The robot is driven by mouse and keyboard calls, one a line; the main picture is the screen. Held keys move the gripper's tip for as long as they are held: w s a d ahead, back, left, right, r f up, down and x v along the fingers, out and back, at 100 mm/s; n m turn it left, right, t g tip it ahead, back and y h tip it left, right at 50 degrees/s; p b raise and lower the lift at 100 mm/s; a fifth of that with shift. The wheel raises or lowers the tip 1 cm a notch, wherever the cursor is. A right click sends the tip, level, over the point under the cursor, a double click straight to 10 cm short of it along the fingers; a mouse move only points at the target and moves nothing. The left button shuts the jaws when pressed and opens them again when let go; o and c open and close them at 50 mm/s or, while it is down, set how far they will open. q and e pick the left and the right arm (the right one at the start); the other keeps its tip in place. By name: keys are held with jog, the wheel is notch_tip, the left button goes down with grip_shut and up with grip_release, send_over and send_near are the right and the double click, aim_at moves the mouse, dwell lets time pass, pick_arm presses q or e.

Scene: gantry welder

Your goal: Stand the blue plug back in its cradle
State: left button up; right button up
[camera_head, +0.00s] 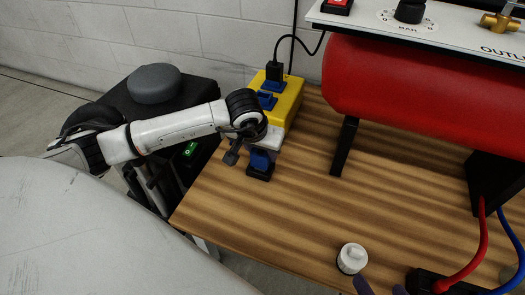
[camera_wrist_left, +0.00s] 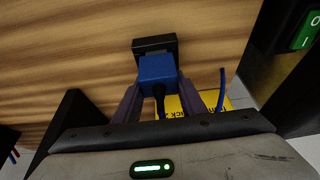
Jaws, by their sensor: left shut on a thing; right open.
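The blue plug (camera_head: 262,158) is at the black cradle (camera_head: 259,174) near the table's left edge. My left gripper (camera_head: 257,150) is shut on the plug from above; its arm hides part of the plug. In the left wrist view the plug (camera_wrist_left: 157,69) sits between the two fingers, with a dark cord behind it. Its far end meets or overlaps the black cradle (camera_wrist_left: 154,43); I cannot tell how deep it sits. My right gripper (camera_head: 380,288) shows only as two fingertips at the bottom edge, apart and empty.
A yellow socket box (camera_head: 291,98) with blue sockets and a black plug stands behind the left gripper. A red tank (camera_head: 420,90) stands at the back right. A white knob (camera_head: 352,258) is near the right fingertips. The middle of the wooden table (camera_head: 290,215) is clear.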

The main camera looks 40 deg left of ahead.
pick_arm(q)
jog(key=o, duration=1.2)
pick_arm(e)
jog(key=shift+f, duration=0.15)
pick_arm(q)
jog(key=shift+r, duration=0.3)
jog(key=shift+p+v, duration=1.85)
jog(key=shift+v, duration=3.05)
pick_arm(e)
jog(key=shift+s+d+f+g+h, duration=0.15)
jog(key=shift+d+f+g+h, duration=0.25)
jog(key=shift+d+f, duration=0.3)
jog(key=shift+s+d+f+g+h, duration=0.15)
jog(key=shift+d+f+g+h, duration=0.25)
jog(key=shift+f, duration=0.35)
